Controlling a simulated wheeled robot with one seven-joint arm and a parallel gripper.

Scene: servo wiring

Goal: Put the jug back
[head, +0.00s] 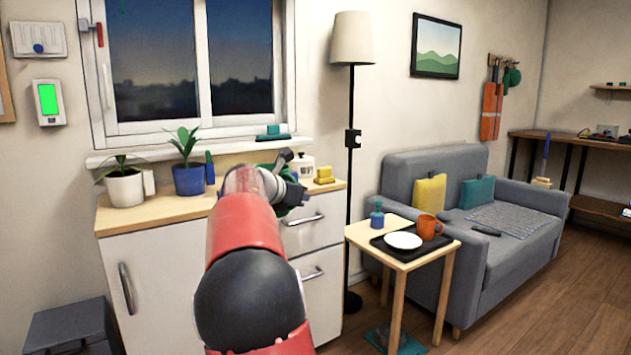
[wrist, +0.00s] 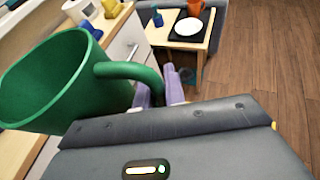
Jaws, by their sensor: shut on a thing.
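The green jug (wrist: 98,98) fills the left of the wrist view, its wide mouth facing left and up. My gripper (wrist: 158,90) is shut on the jug's handle, with its pale purple fingers on either side of it. In the head view, my arm hides most of the jug, and only small green patches show behind the wrist, above the right part of the wooden-topped cabinet (head: 150,213). I cannot tell whether the jug touches the cabinet top.
Potted plants (head: 188,178) stand on the cabinet's left, and a white canister (head: 303,165) and yellow block (head: 324,175) on its right. A floor lamp (head: 352,45) rises beside it. A side table (head: 372,236) holds a tray, white plate (head: 403,240), orange mug (head: 429,227) and blue bottle (head: 377,215).

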